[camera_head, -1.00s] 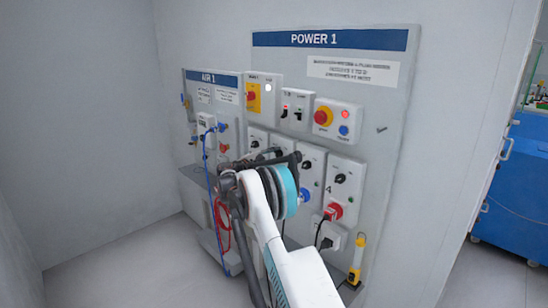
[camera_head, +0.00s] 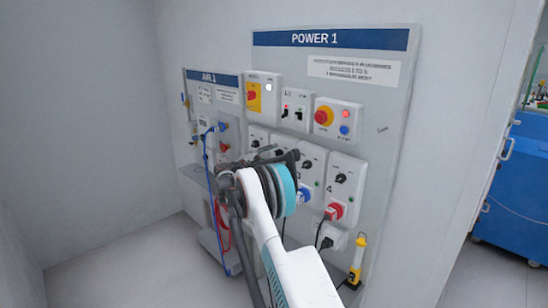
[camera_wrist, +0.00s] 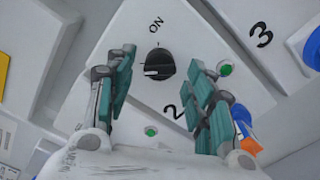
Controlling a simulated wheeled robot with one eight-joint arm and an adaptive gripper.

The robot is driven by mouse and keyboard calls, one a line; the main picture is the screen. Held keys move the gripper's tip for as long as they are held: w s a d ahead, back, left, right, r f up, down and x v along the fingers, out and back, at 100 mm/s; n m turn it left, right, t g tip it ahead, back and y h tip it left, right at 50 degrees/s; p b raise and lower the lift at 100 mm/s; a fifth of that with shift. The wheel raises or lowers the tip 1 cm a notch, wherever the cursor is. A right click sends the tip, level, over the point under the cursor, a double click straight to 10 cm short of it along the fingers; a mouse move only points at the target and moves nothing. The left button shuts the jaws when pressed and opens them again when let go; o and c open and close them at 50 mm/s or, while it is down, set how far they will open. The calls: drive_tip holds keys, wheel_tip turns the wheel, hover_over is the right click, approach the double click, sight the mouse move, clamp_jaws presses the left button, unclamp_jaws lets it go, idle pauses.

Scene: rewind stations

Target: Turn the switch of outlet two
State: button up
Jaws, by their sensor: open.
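The switch of outlet two is a round black knob (camera_wrist: 159,64) on a white plate (camera_wrist: 180,25) in the wrist view. ON is printed above the knob and a 2 below it. The knob's white mark points to the left, away from ON. My gripper (camera_wrist: 163,75) is open, with one teal finger on each side of the knob and a gap on both sides. In the head view my gripper (camera_head: 270,155) is in front of the row of outlets, and my arm largely hides outlet two there.

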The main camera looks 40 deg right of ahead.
drive_tip(key=a, duration=1)
drive_tip(key=shift+s+a, duration=0.4)
drive_tip(key=s+a+r+m+t+y, duration=0.1)
drive_tip(key=s+a+r+t+y, duration=0.1)
drive_tip(key=s+a+r+y, duration=0.5)
drive_tip(key=s+a+r+m+t+y, duration=0.15)
drive_tip(key=s+a+r, duration=0.25)
drive_tip(key=s+a, duration=0.75)
drive_tip(key=s+a+f+m+y, duration=0.1)
drive_tip(key=s+a+f+y, duration=0.2)
drive_tip(key=s+a, duration=0.3)
drive_tip(key=s+a+f+m+t+y, duration=0.1)
drive_tip(key=s+a+f+y, duration=0.1)
drive_tip(key=s+a, duration=0.5)
drive_tip(key=s+a+f+m+t+y, duration=0.1)
drive_tip(key=s+a+f+y, duration=0.2)
drive_tip(key=s+a, duration=0.4)
drive_tip(key=s+y, duration=0.1)
drive_tip(key=s, duration=0.6)
drive_tip(key=shift+f+m, duration=0.35)
